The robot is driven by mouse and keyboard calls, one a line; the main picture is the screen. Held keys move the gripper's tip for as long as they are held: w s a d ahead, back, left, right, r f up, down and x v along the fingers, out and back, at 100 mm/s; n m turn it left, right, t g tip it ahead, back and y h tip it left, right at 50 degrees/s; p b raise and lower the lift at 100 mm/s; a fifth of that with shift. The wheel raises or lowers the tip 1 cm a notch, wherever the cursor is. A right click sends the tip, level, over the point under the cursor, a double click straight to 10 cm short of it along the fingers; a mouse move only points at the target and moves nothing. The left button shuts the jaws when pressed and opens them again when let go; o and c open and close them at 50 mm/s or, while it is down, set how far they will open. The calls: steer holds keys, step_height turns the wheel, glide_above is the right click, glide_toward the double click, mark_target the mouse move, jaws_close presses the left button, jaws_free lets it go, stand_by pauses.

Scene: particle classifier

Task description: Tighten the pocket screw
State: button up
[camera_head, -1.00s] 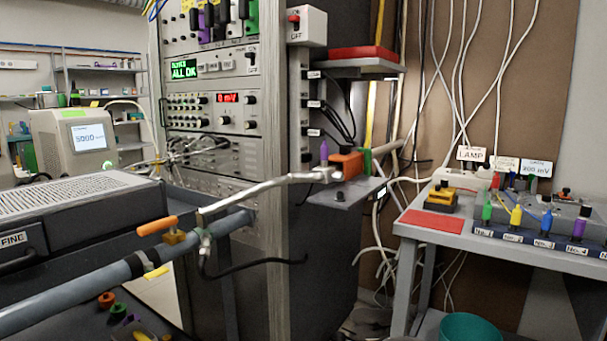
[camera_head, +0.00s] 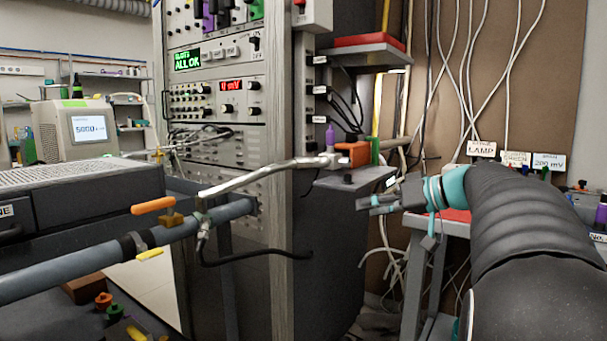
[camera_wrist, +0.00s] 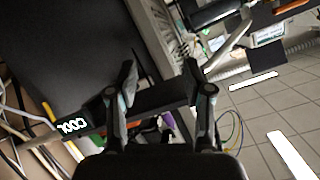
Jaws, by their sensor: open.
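My gripper (camera_head: 366,204) comes in from the right in the head view, at the end of my dark arm. It is just right of and a little below a small grey shelf (camera_head: 330,184) on the rack's side. In the wrist view the two fingers of my gripper (camera_wrist: 160,74) stand well apart, with nothing held between them. A small dark knob (camera_head: 348,179) sits at the shelf's front edge; I cannot tell for sure whether it is the pocket screw. An orange block (camera_head: 354,153) and a purple piece (camera_head: 330,137) sit above the shelf. A dark bar (camera_wrist: 160,98) lies beyond the fingers.
White cables (camera_head: 463,70) hang behind my arm. My arm hides much of the right-hand bench.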

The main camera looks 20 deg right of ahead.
steer(key=d+t, duration=0.1)
steer(key=d, duration=0.4)
steer(key=n+t+y, duration=0.2)
steer(key=n, duration=0.3)
glide_toward(350, 163)
steer(key=x, duration=0.9)
steer(key=shift+w+a, duration=0.1)
steer(key=shift+a, duration=0.05)
jaws_close()
